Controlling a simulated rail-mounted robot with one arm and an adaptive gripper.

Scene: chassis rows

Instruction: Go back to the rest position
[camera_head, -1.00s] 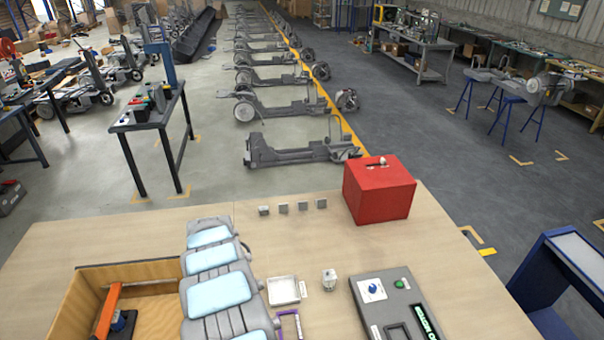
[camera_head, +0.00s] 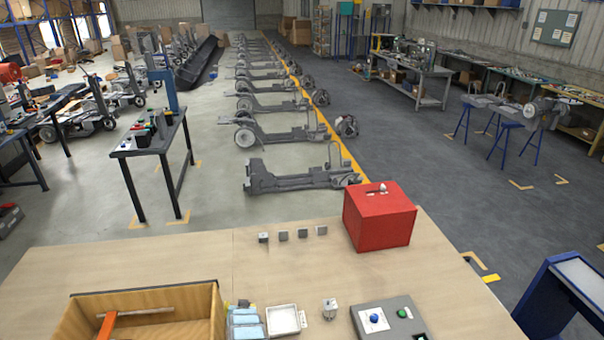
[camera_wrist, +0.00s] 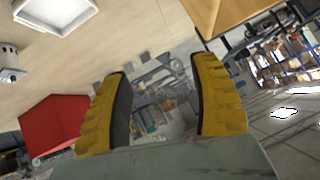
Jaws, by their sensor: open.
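My gripper (camera_wrist: 160,105) shows in the wrist view with its two yellow, dark-padded fingers spread apart. Nothing is between them; the floor and distant shelves show through the gap. The gripper itself is out of the head view.
On the wooden table (camera_head: 180,255) stand a red box (camera_head: 378,218), a wooden box (camera_head: 215,318), a white tray (camera_head: 284,320), a small metal part (camera_head: 329,309), a control box (camera_head: 385,320) and several small grey blocks (camera_head: 283,235). Chassis rows (camera_head: 290,178) stand beyond.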

